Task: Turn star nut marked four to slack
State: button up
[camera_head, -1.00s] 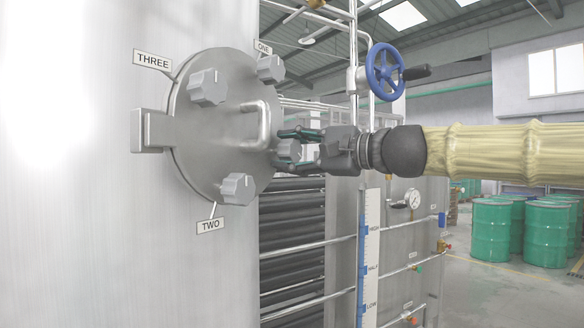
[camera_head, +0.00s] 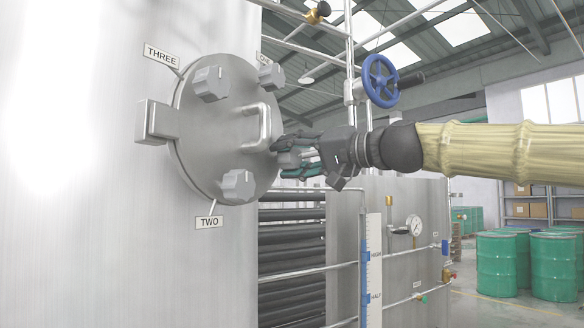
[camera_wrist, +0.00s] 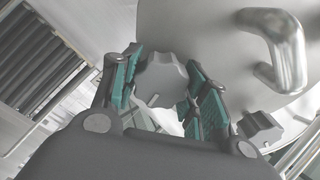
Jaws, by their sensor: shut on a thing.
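A round steel door (camera_head: 215,135) with grey star nuts around its rim stands at the left. My gripper (camera_head: 290,157) is at the door's right edge, its green-padded fingers shut on the star nut there. In the wrist view this nut (camera_wrist: 162,78) sits between the two fingers (camera_wrist: 160,85), with a short slot mark on its face. No label for this nut is readable. The other nuts are the one by the label THREE (camera_head: 211,83), the one by the partly covered label ONE (camera_head: 271,76), and the one by the label TWO (camera_head: 238,186).
A bent door handle (camera_head: 264,125) stands out just left of my gripper; it also shows in the wrist view (camera_wrist: 281,42). A blue handwheel (camera_head: 380,80) is above my wrist on a pipe. Pipes and a level scale (camera_head: 374,265) are below. Green drums (camera_head: 497,265) stand far right.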

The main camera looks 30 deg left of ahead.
jog(key=n+b, duration=0.2)
jog(key=n, duration=0.4)
jog(key=shift+f, duration=0.15)
jog(key=n+b, duration=0.1)
jog(key=n, duration=0.3)
jog(key=shift+s, duration=0.1)
jog(key=shift+n, duration=1.8)
jog(key=o, duration=1)
jog(key=shift+o, duration=0.2)
jog(key=shift+d+r, duration=0.2)
jog(key=d, duration=1.1)
jog(key=shift+d, duration=0.35)
